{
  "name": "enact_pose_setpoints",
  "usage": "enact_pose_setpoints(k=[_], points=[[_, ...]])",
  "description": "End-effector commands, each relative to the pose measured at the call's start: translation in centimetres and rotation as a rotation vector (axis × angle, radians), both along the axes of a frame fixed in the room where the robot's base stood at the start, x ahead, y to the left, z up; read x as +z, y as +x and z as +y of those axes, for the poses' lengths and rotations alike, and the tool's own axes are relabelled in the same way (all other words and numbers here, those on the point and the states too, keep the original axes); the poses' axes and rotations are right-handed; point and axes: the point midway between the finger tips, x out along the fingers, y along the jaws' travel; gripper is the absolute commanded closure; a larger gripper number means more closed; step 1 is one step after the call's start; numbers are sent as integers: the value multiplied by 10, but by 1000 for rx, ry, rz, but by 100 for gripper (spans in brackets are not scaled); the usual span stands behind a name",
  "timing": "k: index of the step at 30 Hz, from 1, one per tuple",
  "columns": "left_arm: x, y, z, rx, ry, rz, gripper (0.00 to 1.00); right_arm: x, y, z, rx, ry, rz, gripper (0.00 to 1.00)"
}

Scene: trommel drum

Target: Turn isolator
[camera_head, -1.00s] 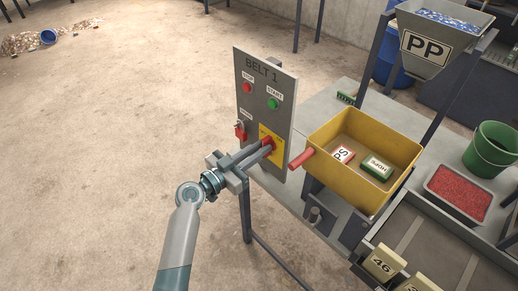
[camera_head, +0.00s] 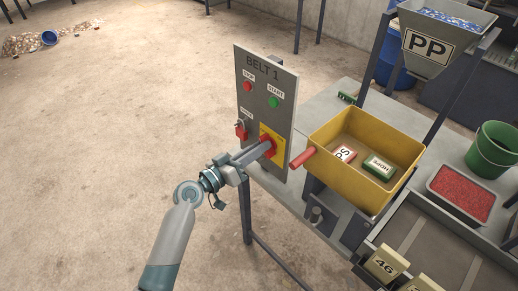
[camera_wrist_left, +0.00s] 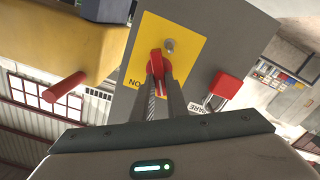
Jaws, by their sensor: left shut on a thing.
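The isolator (camera_head: 268,147) is a red rotary handle on a yellow plate, low on the grey BELT 1 panel (camera_head: 263,82). My left gripper (camera_head: 262,150) comes in from the left and is shut on the handle. The fingers hide part of the handle. My right gripper is not in view.
A red padlock (camera_head: 241,131) hangs on the panel left of the isolator. A yellow bin (camera_head: 345,178) with a red handle (camera_head: 302,158) stands close on the right. Red STOP (camera_head: 248,87) and green START (camera_head: 272,102) buttons are above. Open floor lies left.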

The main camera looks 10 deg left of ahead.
Motion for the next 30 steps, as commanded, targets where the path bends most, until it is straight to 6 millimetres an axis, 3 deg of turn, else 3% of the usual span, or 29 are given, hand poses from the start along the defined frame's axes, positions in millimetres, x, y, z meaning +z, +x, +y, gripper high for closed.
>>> enact_pose_setpoints(k=[30], points=[[-7,4,5,1,-729,570,100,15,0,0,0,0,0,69]])
